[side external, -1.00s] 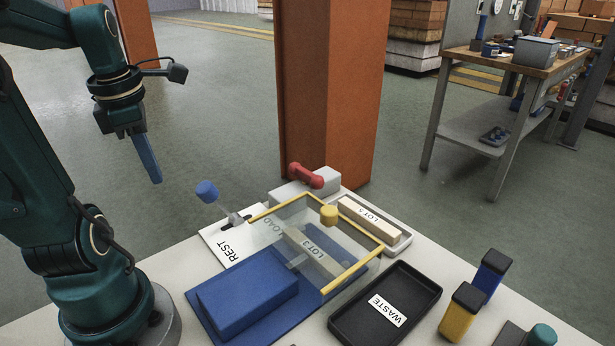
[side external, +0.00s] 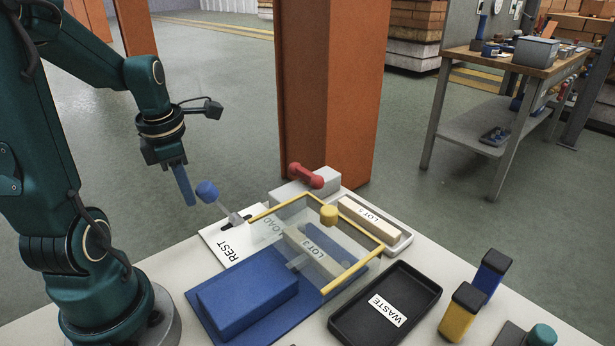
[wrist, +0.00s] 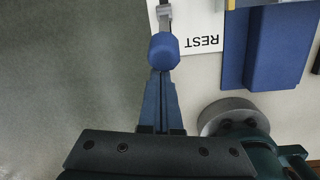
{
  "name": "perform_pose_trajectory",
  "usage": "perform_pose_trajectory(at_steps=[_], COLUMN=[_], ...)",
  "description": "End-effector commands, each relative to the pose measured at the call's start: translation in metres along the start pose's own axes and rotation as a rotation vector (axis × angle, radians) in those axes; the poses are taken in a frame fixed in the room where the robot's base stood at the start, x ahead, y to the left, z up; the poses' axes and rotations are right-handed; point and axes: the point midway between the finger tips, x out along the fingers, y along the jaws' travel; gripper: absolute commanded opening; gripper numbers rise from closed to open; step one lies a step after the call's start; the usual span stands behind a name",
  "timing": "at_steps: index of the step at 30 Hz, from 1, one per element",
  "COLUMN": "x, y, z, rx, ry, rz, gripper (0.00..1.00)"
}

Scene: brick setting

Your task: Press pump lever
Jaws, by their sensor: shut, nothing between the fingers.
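A lever with a blue knob (side external: 207,191) rises at a tilt from the white plate marked REST (side external: 225,246). The knob also shows in the wrist view (wrist: 164,50), just beyond my fingertips. A red handle (side external: 305,175) sits on a grey-white block behind the clear cover; the frames do not label either lever as the pump's. My gripper (side external: 189,204) is shut and empty, its blue fingers pointing down just left of the blue knob. In the wrist view the fingers (wrist: 161,85) lie together and overlap the knob's near edge; I cannot tell whether they touch it.
A clear yellow-edged cover (side external: 345,276) stands over a LOT 3 block (side external: 313,252). A blue block (side external: 245,300) lies in front. A LOT 5 bar (side external: 368,222) sits in a white tray. A black WASTE tray (side external: 420,290) and yellow and blue posts stand right.

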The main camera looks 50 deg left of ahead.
Motion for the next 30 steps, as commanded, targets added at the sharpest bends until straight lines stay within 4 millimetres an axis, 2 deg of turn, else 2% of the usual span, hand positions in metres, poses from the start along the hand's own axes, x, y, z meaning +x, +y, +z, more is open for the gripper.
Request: perform_pose_trajectory(at_steps=[17, 30], x=[-0.002, -0.012], y=[0.001, 0.009], z=[0.004, 0.033], rx=[0.005, 0.027], ry=[0.023, 0.238], rz=[-0.006, -0.060], gripper=[0.00, 0.00])
